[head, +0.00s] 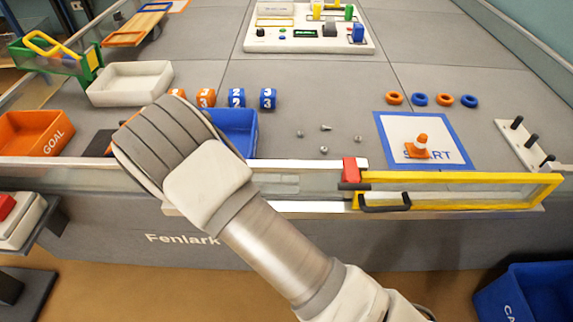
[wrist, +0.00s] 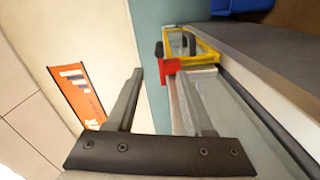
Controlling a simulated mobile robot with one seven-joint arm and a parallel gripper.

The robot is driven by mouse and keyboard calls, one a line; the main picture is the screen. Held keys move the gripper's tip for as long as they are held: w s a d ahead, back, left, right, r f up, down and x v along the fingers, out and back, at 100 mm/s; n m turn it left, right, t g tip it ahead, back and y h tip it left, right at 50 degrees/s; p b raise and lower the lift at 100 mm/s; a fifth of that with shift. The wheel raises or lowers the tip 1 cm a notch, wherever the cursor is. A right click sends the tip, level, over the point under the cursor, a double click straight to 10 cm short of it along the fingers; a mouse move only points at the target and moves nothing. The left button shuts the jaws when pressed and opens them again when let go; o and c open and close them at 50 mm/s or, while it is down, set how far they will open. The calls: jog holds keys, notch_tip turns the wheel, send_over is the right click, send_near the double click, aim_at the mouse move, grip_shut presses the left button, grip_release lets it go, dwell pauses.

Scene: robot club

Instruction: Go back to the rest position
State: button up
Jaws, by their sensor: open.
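My gripper (wrist: 161,75) shows in the wrist view with its two dark fingers apart and nothing between them. The yellow-framed gate (wrist: 193,48) and its red block (wrist: 170,68) lie beyond the fingertips in that view. In the head view my arm reaches up from the bottom right to the table's front rail at left of centre. The gripper's fingers are hidden there behind my grey, ribbed arm link.
The yellow gate (head: 465,190) with a dark handle runs along the table's front edge. A blue bin (head: 238,125), partly hidden, stands beside my arm. Orange (head: 36,132) and white (head: 130,84) trays are at left. A blue crate (head: 525,292) stands on the floor.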

jog(key=s+d+r+n+t+y, duration=0.1)
jog(key=s+d+r+t+y, duration=0.1)
jog(key=s+d+r+y, duration=0.55)
jog(key=s+d+r+n+t+y, duration=0.1)
jog(key=s+d+r+t+y, duration=0.25)
jog(key=d+r+y, duration=0.65)
notch_tip(320, 180, up, 24)
jog(key=p, duration=2.4)
jog(key=shift+s+a, duration=0.4)
jog(key=shift+a+g+y, duration=0.15)
jog(key=shift+g+y, duration=0.1)
